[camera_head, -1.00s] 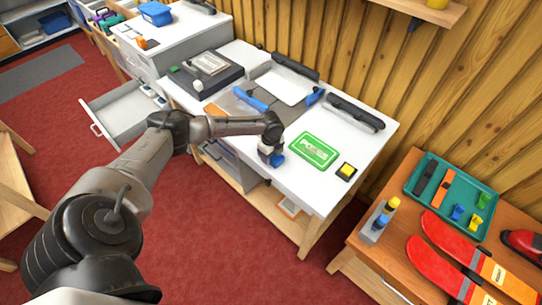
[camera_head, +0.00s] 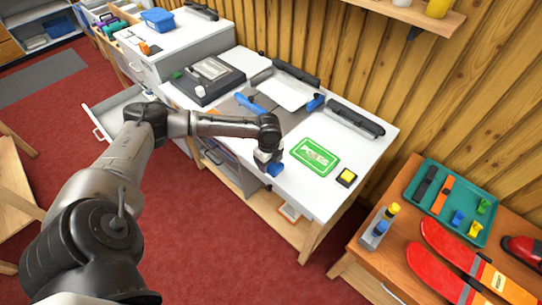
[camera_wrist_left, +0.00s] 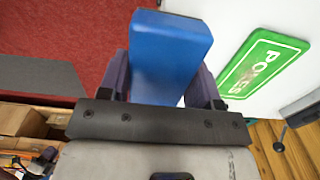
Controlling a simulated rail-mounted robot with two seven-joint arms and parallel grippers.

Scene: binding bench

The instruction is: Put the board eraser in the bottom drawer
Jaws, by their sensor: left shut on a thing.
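My left gripper (camera_head: 267,157) is over the front edge of the white bench, left of a green sign. It is shut on a blue block (camera_head: 275,170), which looks like the board eraser. The wrist view shows the blue block (camera_wrist_left: 170,50) between the two dark fingers (camera_wrist_left: 164,80). An open drawer (camera_head: 103,124) sticks out of the grey cabinet at the left, well away from the gripper. My right gripper is not in view.
The white bench holds the green sign (camera_head: 315,156), a yellow-topped pad (camera_head: 346,177), a black machine (camera_head: 208,78) and long dark bars (camera_head: 356,118). A wooden table with a teal tray (camera_head: 412,196) stands at the right. Red floor (camera_head: 220,255) is free in front.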

